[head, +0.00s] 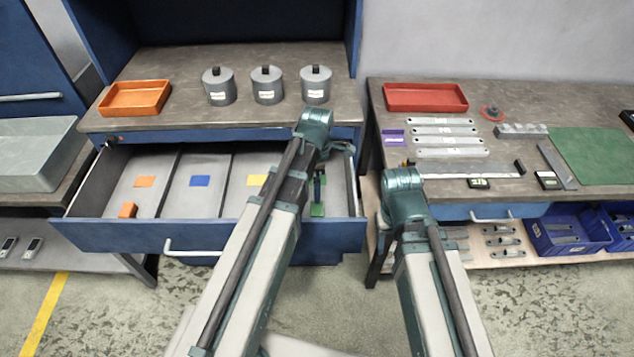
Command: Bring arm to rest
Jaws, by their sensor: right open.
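My left arm (245,250) reaches up over the right part of the open drawer (120,235), its teal joint (315,122) near the bench's front edge. A slim dark part, seemingly my left gripper (319,185), hangs beside it above a green square in the drawer's right compartment. The arm covers part of it, so its jaws are unclear. My right arm (430,290) rises in front of the right bench, its teal joint (403,190) near that bench's left front corner. My right gripper is open, little of it showing past this joint. I see nothing held.
An orange block (127,210) lies in the drawer's left compartment. Three grey canisters, the middle one (267,86) among them, and an orange tray (135,98) stand on the left bench. A red tray (425,97), metal bars and a green mat (600,155) occupy the right bench.

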